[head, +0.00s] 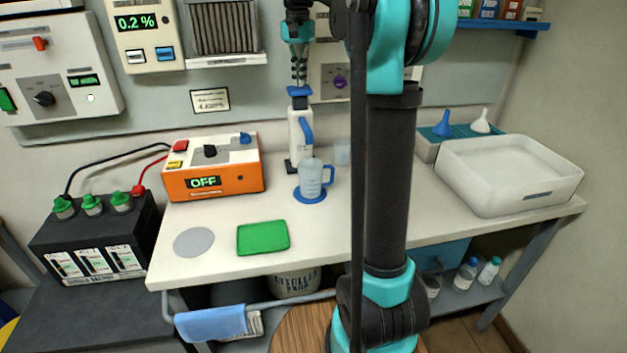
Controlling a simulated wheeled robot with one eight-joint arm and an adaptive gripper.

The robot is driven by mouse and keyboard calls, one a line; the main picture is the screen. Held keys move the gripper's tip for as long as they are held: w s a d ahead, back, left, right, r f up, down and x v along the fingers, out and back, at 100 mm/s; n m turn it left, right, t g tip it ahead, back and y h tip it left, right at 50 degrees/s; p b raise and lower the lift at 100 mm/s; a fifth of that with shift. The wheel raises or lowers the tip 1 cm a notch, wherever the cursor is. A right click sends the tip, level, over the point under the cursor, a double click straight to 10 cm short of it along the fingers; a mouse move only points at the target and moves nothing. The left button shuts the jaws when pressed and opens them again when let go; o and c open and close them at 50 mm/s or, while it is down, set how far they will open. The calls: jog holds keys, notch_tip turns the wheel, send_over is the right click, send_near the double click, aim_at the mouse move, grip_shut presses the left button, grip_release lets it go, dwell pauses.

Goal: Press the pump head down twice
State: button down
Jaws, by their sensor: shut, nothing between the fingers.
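A white pump bottle (300,135) with a blue pump head (299,91) stands upright at the back of the bench, under a wall panel. My gripper (299,80) points straight down just above the pump head. It is shut, with nothing between its fingers. At this size I cannot tell whether the fingertips touch the pump head. A clear measuring jug (311,180) with a blue handle stands on a round blue mat (310,196) in front of the bottle.
An orange charger box (213,168) reading OFF stands left of the bottle. A green tray (263,237) and a grey disc (193,242) lie at the front left. A white basin (509,172) is at the right. My arm hides part of the bench's middle.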

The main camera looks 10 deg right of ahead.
aim_at(299, 88)
jog(key=shift+f, duration=2.3)
jog(key=shift+r, duration=2.95)
jog(key=shift+f, duration=0.3)
jog(key=shift+f, duration=2.6)
jog(key=shift+r, duration=2.9)
